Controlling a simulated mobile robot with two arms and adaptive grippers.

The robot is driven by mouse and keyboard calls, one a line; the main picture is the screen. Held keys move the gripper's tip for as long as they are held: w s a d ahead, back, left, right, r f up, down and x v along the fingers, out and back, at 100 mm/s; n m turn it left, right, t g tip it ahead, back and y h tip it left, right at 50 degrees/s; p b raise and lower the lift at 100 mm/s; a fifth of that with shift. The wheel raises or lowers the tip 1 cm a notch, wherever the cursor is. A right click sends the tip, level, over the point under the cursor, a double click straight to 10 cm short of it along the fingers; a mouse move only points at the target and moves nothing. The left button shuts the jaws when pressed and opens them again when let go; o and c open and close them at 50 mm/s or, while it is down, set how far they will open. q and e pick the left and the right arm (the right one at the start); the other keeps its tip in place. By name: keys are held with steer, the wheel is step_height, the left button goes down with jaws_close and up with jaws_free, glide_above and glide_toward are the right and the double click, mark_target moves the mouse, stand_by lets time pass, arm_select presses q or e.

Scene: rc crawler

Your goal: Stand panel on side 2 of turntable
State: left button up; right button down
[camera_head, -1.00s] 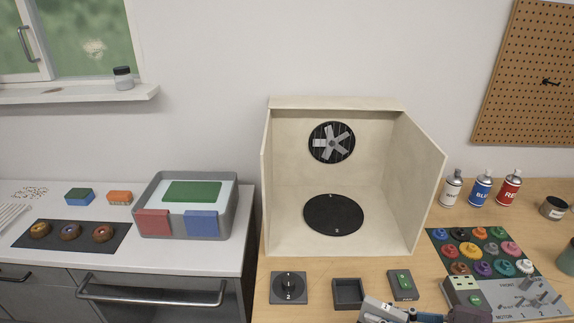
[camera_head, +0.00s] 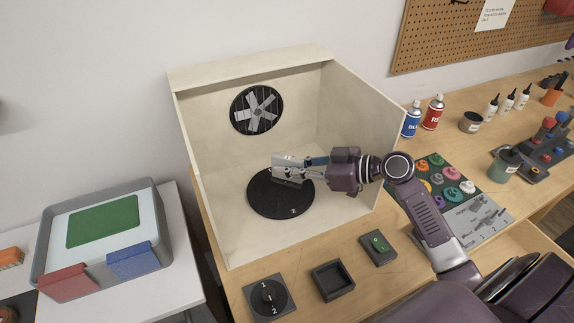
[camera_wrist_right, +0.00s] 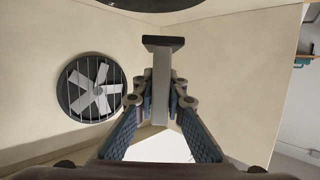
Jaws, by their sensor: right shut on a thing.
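The panel (camera_head: 286,160) is a thin light-grey plate with a dark foot, which shows edge-on in the right wrist view (camera_wrist_right: 161,85). My right gripper (camera_head: 302,169) is shut on it and reaches into the booth from the right. The panel is upright, foot toward the turntable, over the rear right part of the disc. I cannot tell whether the foot touches it. The turntable (camera_head: 265,205) is a black disc on the booth floor, with a small mark 2 near its front edge. Its far right part is hidden by panel and gripper. My left gripper is not in view.
The pale booth (camera_head: 340,110) has walls around the turntable and a fan (camera_head: 257,110) at the back. Spray cans (camera_head: 432,112) stand to the right.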

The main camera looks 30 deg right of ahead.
mark_target(287, 178)
steer(key=shift+f, duration=0.55)
step_height(287, 178, down, 3)
steer(key=shift+w+f+b, duration=0.1)
steer(key=shift+w+b, duration=0.05)
steer(key=shift+b, duration=0.85)
steer(key=shift+f+b, duration=0.5)
steer(key=shift+f, duration=0.6)
arm_select(q)
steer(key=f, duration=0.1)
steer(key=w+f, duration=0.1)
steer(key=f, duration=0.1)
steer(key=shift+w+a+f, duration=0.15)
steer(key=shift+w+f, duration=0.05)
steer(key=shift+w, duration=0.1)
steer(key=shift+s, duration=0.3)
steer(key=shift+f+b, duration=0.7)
steer(key=shift+b, duration=0.05)
arm_select(e)
steer(key=shift+f, duration=0.6)
steer(key=c, duration=1.9)
jaws_free()
